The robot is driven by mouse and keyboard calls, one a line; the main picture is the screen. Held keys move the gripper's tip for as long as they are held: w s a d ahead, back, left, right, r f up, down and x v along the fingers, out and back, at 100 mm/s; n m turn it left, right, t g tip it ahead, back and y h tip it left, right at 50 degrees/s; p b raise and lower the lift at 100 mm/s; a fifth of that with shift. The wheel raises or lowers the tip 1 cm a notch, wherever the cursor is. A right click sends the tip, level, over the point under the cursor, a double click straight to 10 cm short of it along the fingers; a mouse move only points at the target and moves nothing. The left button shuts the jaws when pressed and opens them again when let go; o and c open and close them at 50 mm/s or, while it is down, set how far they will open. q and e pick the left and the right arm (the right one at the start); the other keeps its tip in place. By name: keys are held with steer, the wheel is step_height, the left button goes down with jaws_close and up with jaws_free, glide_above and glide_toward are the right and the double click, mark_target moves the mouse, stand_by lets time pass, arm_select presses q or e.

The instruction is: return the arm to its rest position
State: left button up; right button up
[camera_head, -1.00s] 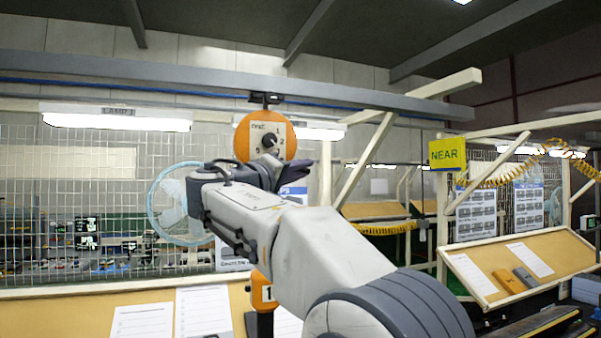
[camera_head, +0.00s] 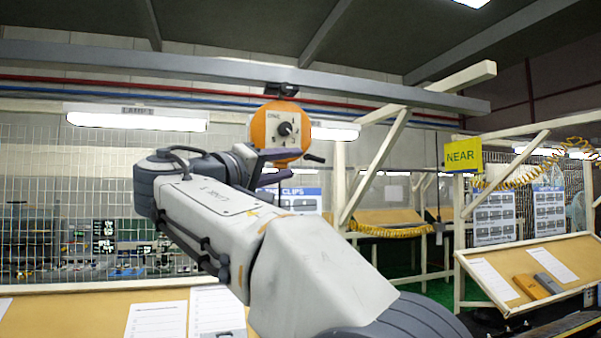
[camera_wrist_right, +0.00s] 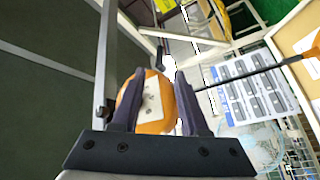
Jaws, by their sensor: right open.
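My right arm (camera_head: 235,210) reaches up from the bottom of the head view, bent at its elbow at the left. Its gripper (camera_head: 275,160) is at the lower edge of an orange round dial unit (camera_head: 261,130). In the right wrist view the gripper (camera_wrist_right: 158,75) is open, with two dark purple fingers. The orange unit (camera_wrist_right: 156,108) and its pale plate show between and behind the fingers; I cannot tell whether they touch it. Nothing is clearly held. My left gripper is in neither view.
A grey overhead beam (camera_head: 200,72) carries the orange unit. A wire mesh wall (camera_head: 60,180) stands at the left. A sloped tan board (camera_head: 530,270) with sheets is at the right, under a yellow NEAR sign (camera_head: 463,155). Papers (camera_head: 157,320) lie on a board in front.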

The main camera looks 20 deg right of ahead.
steer(key=shift+s+a, duration=0.3)
steer(key=shift+a, duration=0.1)
steer(key=shift+f, duration=0.1)
steer(key=s+a+f+n+g+y, duration=0.2)
steer(key=a+f+n+y, duration=0.3)
steer(key=f, duration=1)
steer(key=s+f+n+g+y, duration=0.1)
steer(key=s+f+n+y, duration=0.35)
steer(key=f, duration=1.05)
steer(key=s+a+f+m+g+y, duration=0.2)
steer(key=s+f+g+y, duration=0.6)
steer(key=s+f, duration=1.5)
steer(key=shift+s+a+g+b, duration=0.2)
steer(key=shift+a+g+b, duration=0.15)
steer(key=shift+a, duration=0.35)
steer(key=shift+m, duration=0.25)
